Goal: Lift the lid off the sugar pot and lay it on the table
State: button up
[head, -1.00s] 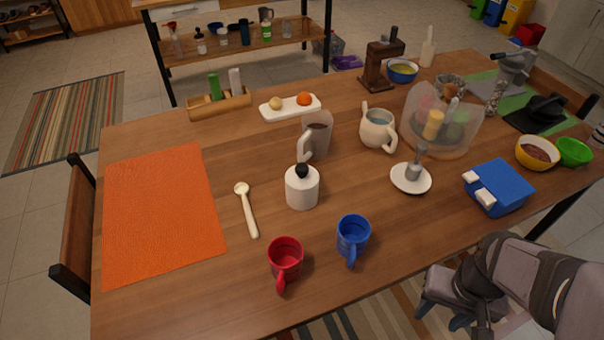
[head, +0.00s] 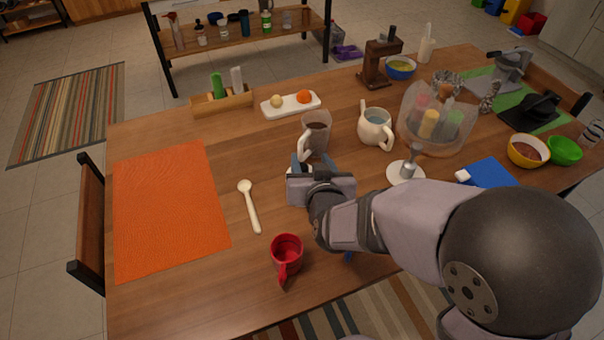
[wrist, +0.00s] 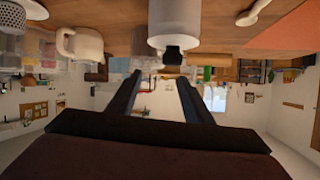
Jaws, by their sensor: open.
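The sugar pot is a white round pot with a black knob on its lid. In the wrist view, which is upside down, the pot (wrist: 175,22) hangs from the top edge and the lid's black knob (wrist: 172,56) points down. My gripper (wrist: 160,77) is open and empty there, its two dark fingers apart with the knob showing between and just above their tips. In the head view my gripper (head: 313,166) is over the pot's place and hides nearly all of it. I cannot tell how far the fingers are from the knob.
A glass mug (head: 316,134) stands close behind the gripper. A white spoon (head: 249,206) and an orange mat (head: 172,215) lie to the left. A red mug (head: 287,252) stands in front. My arm mostly hides the blue mug. Bare table lies between spoon and mat.

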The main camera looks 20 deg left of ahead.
jog(key=shift+s+a+f+n, duration=0.4)
jog(key=shift+s+a+f, duration=0.3)
jog(key=shift+s+a, duration=0.05)
jog(key=shift+s+f, duration=0.25)
jog(key=shift+f, duration=0.2)
jog(key=shift+d+x, duration=0.15)
jog(key=shift+x, duration=1.7)
jog(key=shift+d+x, duration=0.15)
jog(key=shift+x, duration=1.65)
jog(key=shift+w+f, duration=0.1)
jog(key=shift+w, duration=0.05)
jog(key=c, duration=1.1)
